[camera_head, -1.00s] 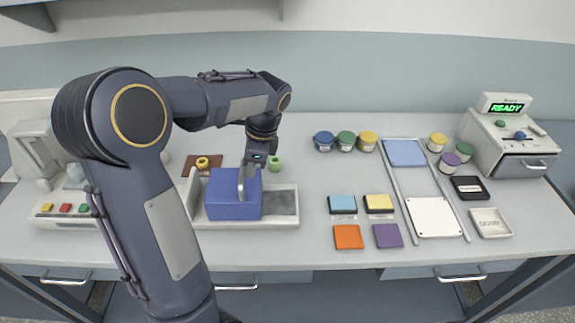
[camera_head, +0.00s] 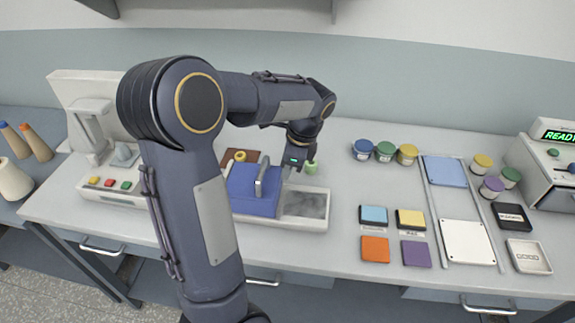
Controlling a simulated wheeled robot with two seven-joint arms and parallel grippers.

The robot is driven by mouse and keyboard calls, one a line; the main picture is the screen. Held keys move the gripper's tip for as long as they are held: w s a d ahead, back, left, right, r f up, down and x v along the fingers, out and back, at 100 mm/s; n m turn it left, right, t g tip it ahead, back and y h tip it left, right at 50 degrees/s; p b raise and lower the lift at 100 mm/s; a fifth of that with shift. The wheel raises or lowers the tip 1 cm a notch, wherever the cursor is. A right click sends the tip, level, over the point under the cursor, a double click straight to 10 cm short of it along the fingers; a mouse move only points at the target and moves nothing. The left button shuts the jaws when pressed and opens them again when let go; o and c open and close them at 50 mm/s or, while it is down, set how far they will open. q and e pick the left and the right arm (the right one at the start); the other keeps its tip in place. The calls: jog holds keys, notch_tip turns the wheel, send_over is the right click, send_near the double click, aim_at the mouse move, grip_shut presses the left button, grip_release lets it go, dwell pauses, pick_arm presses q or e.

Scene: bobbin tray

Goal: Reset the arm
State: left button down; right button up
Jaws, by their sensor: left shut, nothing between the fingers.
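My left arm comes up from the lower left and bends over the table. My left gripper (camera_head: 286,178) is shut and empty. It points down just right of the grey upright handle on a blue box (camera_head: 252,202). I cannot tell whether it touches the box. The blue box sits in the left part of a long white tray (camera_head: 305,224), whose right part shows a bare grey patch. My forearm hides the left end of the tray. My right gripper is not in view.
A yellow bobbin (camera_head: 239,156) lies behind the box, and a green one (camera_head: 311,167) right of my gripper. Several lidded jars (camera_head: 385,151) and coloured tiles (camera_head: 376,249) stand to the right. A machine with a READY display (camera_head: 553,160) is at the far right.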

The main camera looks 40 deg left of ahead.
pick_arm(q)
jog(key=v, duration=1)
jog(key=s+d+f+n+t+h, duration=0.3)
jog(key=s+d+n, duration=0.3)
jog(key=s, duration=0.3)
jog(key=s+d+f+n+t+h, duration=0.3)
jog(key=s+d+n+t, duration=0.1)
jog(key=s+d+n, duration=0.3)
jog(key=shift+s+d, duration=0.65)
jog(key=shift+s, duration=0.4)
jog(key=shift+f, duration=0.1)
